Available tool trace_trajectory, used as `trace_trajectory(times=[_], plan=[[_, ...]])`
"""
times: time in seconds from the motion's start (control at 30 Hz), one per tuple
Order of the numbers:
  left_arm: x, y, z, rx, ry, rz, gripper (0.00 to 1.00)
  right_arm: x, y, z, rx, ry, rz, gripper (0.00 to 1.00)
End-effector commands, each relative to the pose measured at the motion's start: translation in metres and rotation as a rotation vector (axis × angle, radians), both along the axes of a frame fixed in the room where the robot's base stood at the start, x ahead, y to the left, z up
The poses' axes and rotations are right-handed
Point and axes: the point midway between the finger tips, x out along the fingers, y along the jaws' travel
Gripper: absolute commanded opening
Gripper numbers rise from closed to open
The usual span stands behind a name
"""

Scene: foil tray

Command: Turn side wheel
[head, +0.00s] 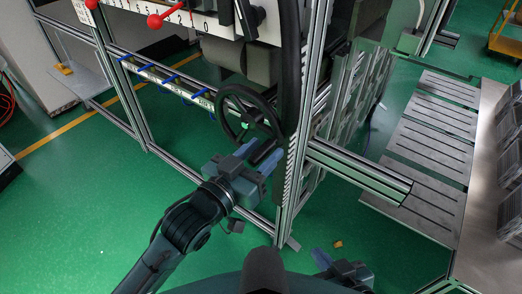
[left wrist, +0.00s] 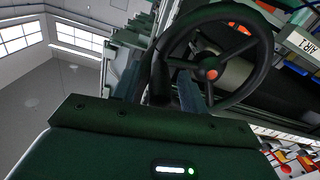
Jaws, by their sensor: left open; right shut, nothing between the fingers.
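The side wheel (head: 247,126) is a black handwheel with spokes, mounted on the side of the machine frame. In the left wrist view it fills the upper middle, with an orange-red hub (left wrist: 208,72). My left gripper (head: 260,156) is open just below the wheel, with its blue fingertips pointing up toward the lower rim. In the left wrist view the left gripper (left wrist: 158,92) has its fingers either side of the rim's near left part; I cannot tell whether they touch it. My right gripper (head: 322,259) is shut and empty, low at the bottom edge, apart from the wheel.
An aluminium post (head: 293,190) stands just right of my left gripper, with a horizontal beam (head: 358,172) running right from it. Red-knobbed levers (head: 155,21) and a rail with blue clips (head: 165,78) are left of the wheel. Green floor (head: 75,215) is open at left.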

Motion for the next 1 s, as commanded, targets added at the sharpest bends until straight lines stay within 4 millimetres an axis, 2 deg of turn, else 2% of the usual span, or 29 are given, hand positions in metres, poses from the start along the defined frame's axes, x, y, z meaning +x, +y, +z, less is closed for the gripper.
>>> trace_trajectory(times=[0.3, 0.8, 1.0], plan=[[0.0019, -0.0015, -0.0001, 0.000, 0.000, 0.000, 0.42, 0.0000, 0.0000, -0.0001, 0.000, 0.000, 0.000, 0.00], [0.0016, -0.0013, -0.0001, 0.000, 0.000, 0.000, 0.01, -0.0002, 0.0002, -0.0006, 0.000, 0.001, 0.000, 0.00], [0.0015, -0.0013, -0.0002, 0.000, 0.000, 0.000, 0.00, -0.0003, 0.0002, -0.0008, 0.000, 0.002, 0.001, 0.00]])
